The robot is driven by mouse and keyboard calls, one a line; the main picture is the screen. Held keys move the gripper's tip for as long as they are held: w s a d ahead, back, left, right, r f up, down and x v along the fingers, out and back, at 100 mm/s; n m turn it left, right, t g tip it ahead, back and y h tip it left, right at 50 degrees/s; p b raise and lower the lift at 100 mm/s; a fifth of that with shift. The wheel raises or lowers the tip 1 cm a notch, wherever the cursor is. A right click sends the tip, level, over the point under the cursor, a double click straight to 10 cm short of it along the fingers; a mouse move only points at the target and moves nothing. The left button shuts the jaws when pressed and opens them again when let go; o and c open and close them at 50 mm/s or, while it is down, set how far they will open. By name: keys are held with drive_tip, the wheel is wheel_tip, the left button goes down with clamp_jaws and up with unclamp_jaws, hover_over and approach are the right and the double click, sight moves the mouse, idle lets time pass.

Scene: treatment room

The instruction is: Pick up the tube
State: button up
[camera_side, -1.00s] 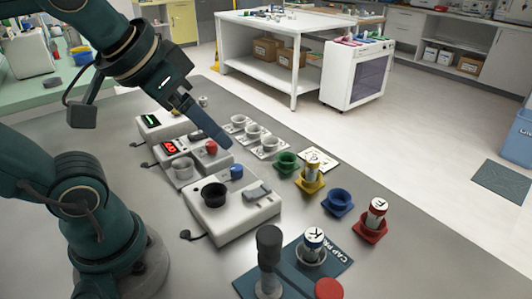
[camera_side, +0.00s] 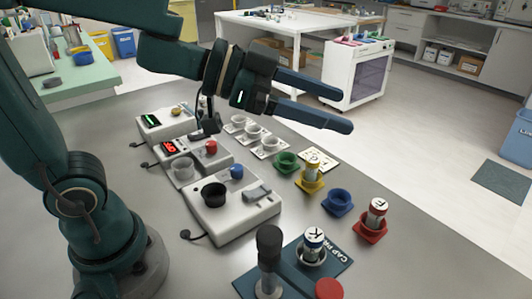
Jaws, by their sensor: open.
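Three capped tubes show in the side view, and I cannot tell which one the task means. A tube with a yellow band (camera_side: 312,162) stands upright in the yellow holder (camera_side: 310,183). A tube with a red band marked F (camera_side: 377,211) stands in the red holder (camera_side: 369,232). A tube with a blue band marked K (camera_side: 313,241) stands in a holder on the dark cap press mat (camera_side: 342,256). My gripper (camera_side: 346,111) is open and empty, its two long dark fingers pointing right, in the air above the holders and apart from all tubes.
Green (camera_side: 286,162) and blue (camera_side: 339,202) holders look empty. White devices (camera_side: 232,207) with cups and displays stand at the left of the bench. A press with a dark knob (camera_side: 269,240) rises at the front. White cups (camera_side: 254,133) stand behind.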

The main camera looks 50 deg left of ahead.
sight(306, 232)
drive_tip(key=s+d+f+g, duration=0.1)
drive_tip(key=f, duration=0.5)
drive_tip(key=s+f+m+g+h, duration=0.1)
drive_tip(key=s+f+g, duration=0.1)
drive_tip(key=f, duration=0.4)
drive_tip(key=s+d+f+g, duration=0.1)
drive_tip(key=f, duration=0.6)
drive_tip(key=shift+s+d+m+g+h, duration=0.2)
drive_tip(key=shift+d+m+g+h, duration=0.1)
drive_tip(key=shift+d+m, duration=0.1)
drive_tip(key=shift+w+d+f, duration=0.1)
drive_tip(key=shift+f, duration=0.2)
drive_tip(key=shift+x, duration=2.35)
clamp_jaws()
drive_tip(key=shift+r, duration=0.2)
